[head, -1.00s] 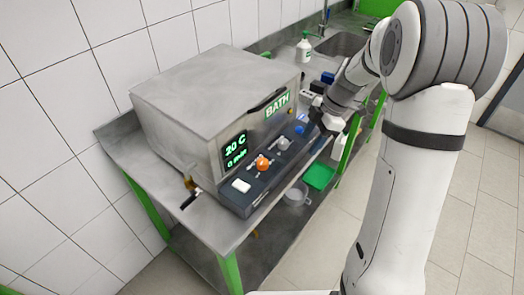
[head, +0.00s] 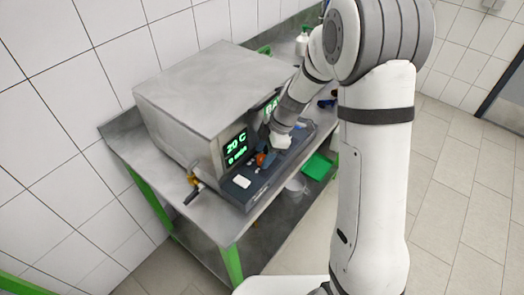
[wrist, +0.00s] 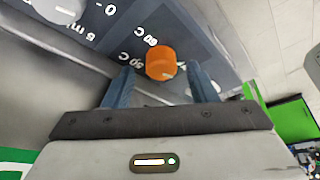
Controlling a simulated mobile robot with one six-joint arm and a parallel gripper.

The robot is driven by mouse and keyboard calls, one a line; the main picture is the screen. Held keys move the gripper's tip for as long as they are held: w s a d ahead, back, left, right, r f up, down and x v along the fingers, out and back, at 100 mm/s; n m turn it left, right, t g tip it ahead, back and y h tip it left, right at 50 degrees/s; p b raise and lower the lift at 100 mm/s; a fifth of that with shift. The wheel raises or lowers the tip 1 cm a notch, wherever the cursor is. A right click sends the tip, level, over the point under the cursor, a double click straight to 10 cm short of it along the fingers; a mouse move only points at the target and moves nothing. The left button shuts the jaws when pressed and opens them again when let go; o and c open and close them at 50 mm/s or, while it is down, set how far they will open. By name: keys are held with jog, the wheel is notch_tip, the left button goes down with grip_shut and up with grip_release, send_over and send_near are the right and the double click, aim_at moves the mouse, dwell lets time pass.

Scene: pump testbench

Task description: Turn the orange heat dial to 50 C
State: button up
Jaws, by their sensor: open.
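The orange heat dial (head: 261,159) is on the dark control panel at the front of the steel bath. In the wrist view the orange dial (wrist: 161,62) lies between the tips of my two blue fingers, with a small gap on each side. My gripper (wrist: 160,76) is open. In the head view my gripper (head: 265,142) is over the panel at the dial and partly hides it. The display (head: 236,148) reads 20 C. Temperature labels show around the dial in the wrist view; the exact dial setting is hard to tell.
A grey dial (wrist: 60,8) marked in minutes is beside the orange one. A white switch (head: 242,181) is at the panel's near end. A valve with a black handle (head: 194,191) sticks out at the bath's left corner. A green tray (head: 317,167) is on the lower shelf.

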jog(key=shift+a+f, duration=0.1)
jog(key=shift+f, duration=0.2)
jog(key=shift+c, duration=0.3)
jog(key=c, duration=0.9)
